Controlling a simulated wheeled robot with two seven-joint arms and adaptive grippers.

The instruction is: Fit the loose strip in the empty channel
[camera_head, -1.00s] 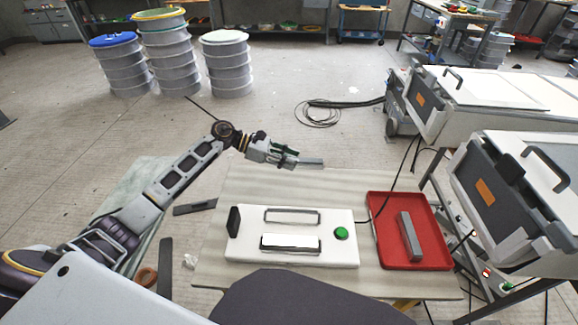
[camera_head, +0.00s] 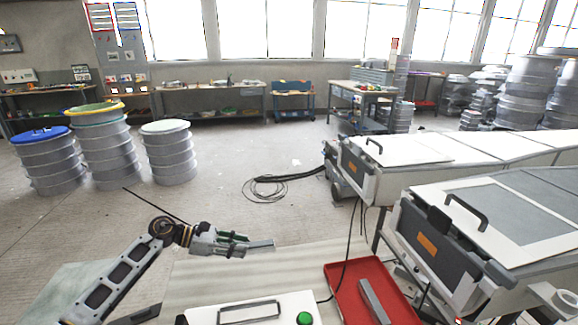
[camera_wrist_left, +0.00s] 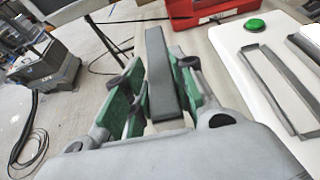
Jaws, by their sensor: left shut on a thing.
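My left gripper (camera_head: 235,243) is shut on a grey strip (camera_head: 262,245) and holds it level near the far edge of the table. In the left wrist view the strip (camera_wrist_left: 162,80) sticks out forward between the green-padded fingers. A white board (camera_head: 285,304) lies on the table, cut off by the lower picture edge. Its outlined empty channel (camera_head: 249,312) shows in part. In the left wrist view the channel (camera_wrist_left: 278,92) lies right of the strip, apart from it, with a second channel (camera_wrist_left: 306,52) beyond. My right gripper is out of view.
A green button (camera_head: 304,318) sits on the board. A red tray (camera_head: 340,277) to its right holds another grey strip (camera_head: 374,302). A black cable hangs down between board and tray. Large machines (camera_head: 470,240) stand at the right.

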